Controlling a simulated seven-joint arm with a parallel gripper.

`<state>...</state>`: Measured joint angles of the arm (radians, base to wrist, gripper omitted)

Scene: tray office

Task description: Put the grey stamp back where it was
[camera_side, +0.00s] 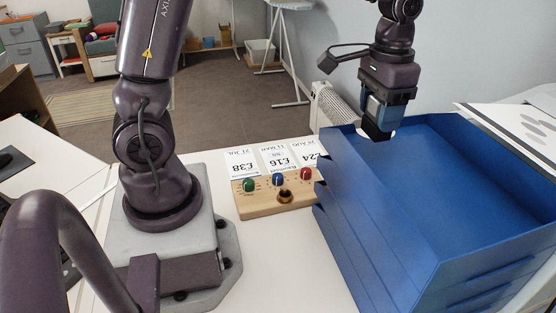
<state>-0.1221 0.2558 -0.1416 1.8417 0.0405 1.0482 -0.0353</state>
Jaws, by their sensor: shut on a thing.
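My gripper (379,128) hangs at the upper right, above the back left corner of the blue tray stack. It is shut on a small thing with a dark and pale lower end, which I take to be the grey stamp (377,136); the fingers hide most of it. A wooden stamp holder (258,208) lies on the white table, left of the trays and lower than my gripper. It carries a green stamp (249,185), a blue stamp (278,180) and a red stamp (306,174). A dark round hole (285,196) at its front looks empty.
The blue tray stack (345,215) stands tall close to the holder's right end, its top tray empty. Price cards (275,158) lie behind the holder. Papers (520,125) lie at the far right. The white table (285,255) is clear in front of the holder.

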